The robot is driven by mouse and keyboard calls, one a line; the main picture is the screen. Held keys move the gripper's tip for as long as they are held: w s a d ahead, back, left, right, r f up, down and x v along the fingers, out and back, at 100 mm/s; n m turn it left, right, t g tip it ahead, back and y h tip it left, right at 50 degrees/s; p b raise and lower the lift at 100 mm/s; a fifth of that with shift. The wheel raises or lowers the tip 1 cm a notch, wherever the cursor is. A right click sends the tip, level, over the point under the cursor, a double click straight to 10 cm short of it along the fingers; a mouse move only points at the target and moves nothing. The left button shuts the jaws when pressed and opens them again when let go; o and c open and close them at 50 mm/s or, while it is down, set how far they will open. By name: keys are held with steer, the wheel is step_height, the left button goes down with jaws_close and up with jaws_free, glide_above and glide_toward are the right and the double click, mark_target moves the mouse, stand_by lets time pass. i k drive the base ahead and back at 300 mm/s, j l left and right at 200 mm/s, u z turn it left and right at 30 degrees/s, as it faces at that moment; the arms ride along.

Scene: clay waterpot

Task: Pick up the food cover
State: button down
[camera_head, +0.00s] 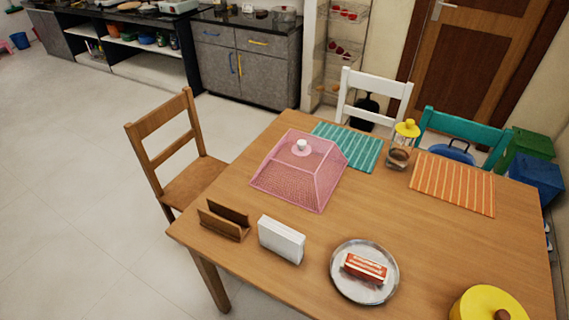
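A pink mesh food cover (298,172) stands on the wooden table (420,237) near its left back side. It is a four-sided tapered frame with a white knob (301,145) on top. Its back right part rests close to or over the edge of a teal striped mat (360,143); I cannot tell whether it overlaps. Whether anything lies under the cover is not clear. My gripper is not in view.
A wooden holder (224,220), white napkin stack (281,240), steel plate (342,290) with a red packet, yellow-lidded pot (485,302) and jar (401,150) share the table. Chairs surround it, including a wooden one (180,150). The floor at left is clear.

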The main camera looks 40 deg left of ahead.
mark_target(300, 148)
steer(key=u, duration=1.6)
steer(key=j+z, duration=0.2)
steer(key=j, duration=0.3)
steer(key=j+z, duration=0.2)
steer(key=j, duration=0.35)
steer(key=k+j+z, duration=0.2)
steer(key=j, duration=0.3)
steer(key=j+z, duration=0.2)
steer(key=j, duration=0.35)
steer(key=i+j+z, duration=0.25)
steer(key=j+z, duration=0.2)
steer(key=j, duration=0.25)
steer(key=i+j+z, duration=0.1)
steer(key=j+z, duration=0.15)
steer(key=j, duration=0.2)
steer(key=j+z, duration=0.2)
steer(key=j, duration=0.2)
steer(key=i+j+z, duration=0.1)
steer(key=i+j, duration=0.15)
steer(key=i+j+z, duration=0.15)
steer(key=j, duration=0.25)
steer(key=i, duration=0.05)
